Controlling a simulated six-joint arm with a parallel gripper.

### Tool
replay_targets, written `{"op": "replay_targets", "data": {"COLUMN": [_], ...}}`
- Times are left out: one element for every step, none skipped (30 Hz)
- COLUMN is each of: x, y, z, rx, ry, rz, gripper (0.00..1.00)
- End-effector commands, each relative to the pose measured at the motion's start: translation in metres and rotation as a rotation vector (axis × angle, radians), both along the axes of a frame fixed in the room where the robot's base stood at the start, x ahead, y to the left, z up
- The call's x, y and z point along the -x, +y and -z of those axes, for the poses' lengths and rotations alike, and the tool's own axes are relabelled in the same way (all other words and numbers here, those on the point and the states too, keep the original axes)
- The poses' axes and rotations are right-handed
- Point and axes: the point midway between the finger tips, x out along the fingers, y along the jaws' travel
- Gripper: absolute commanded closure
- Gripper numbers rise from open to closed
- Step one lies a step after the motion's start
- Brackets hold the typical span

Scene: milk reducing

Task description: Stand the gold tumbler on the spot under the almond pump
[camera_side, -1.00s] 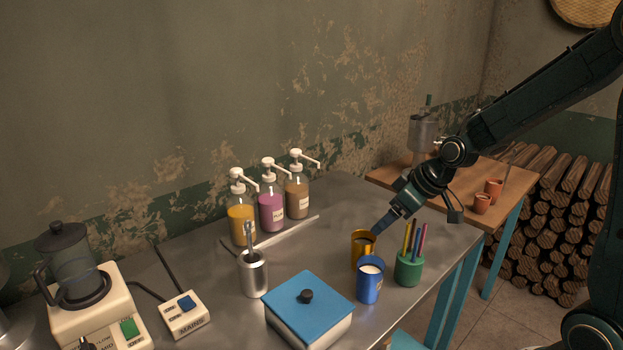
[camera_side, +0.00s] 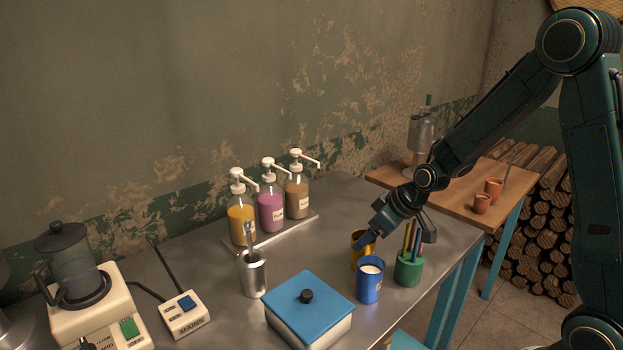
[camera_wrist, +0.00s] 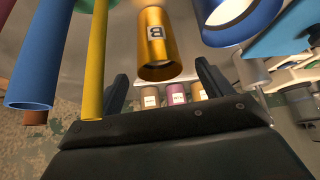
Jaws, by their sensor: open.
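The gold tumbler (camera_side: 357,258) stands upright on the metal table, just behind a blue tumbler (camera_side: 370,287) with white contents. My gripper (camera_side: 364,243) is open at the gold tumbler and hides part of it in the side view. In the wrist view the gold tumbler (camera_wrist: 158,45), marked "B", lies in line with the gap between my open fingers (camera_wrist: 162,76); whether they touch it I cannot tell. Three pump bottles, yellow (camera_side: 241,224), pink (camera_side: 270,212) and brown (camera_side: 297,199), stand at the back; their labels are too small to read.
A green pen cup (camera_side: 408,269) with tall pencils stands close right of the gold tumbler. A blue-lidded box (camera_side: 307,300) and a metal canister (camera_side: 253,275) stand to the left. The table between the bottles and the gold tumbler is clear.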

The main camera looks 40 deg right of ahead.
Motion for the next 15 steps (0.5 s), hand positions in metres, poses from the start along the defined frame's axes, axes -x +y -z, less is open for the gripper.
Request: {"op": "replay_targets", "data": {"x": [0.0,-0.001,-0.001,-0.002,-0.003,-0.004,-0.005,-0.006,-0.008,-0.01,-0.012,-0.014,-0.016,-0.018,-0.02], "y": [0.0,0.0,0.0,0.0,0.001,0.001,0.001,0.001,0.002,0.002,0.002,0.003,0.003,0.004,0.004], "z": [0.001,0.001,0.002,0.003,0.004,0.007,0.008,0.01,0.013,0.015,0.018,0.021,0.023,0.026,0.029], "rx": [0.0,0.0,0.0,-0.001,-0.001,0.0,-0.001,-0.001,-0.001,-0.001,-0.001,-0.001,-0.001,-0.001,-0.001], "ry": [0.0,0.0,0.001,0.001,0.001,0.002,0.003,0.003,0.003,0.003,0.002,0.002,0.003,0.003,0.003], "rz": [0.0,0.0,0.0,-0.001,-0.001,-0.001,-0.001,-0.001,-0.001,-0.001,-0.001,-0.001,-0.001,-0.001,-0.002], "gripper": [0.21,0.21,0.21,0.21,0.21,0.21,0.21,0.21,0.21,0.21,0.21,0.21,0.21,0.21,0.21]}}
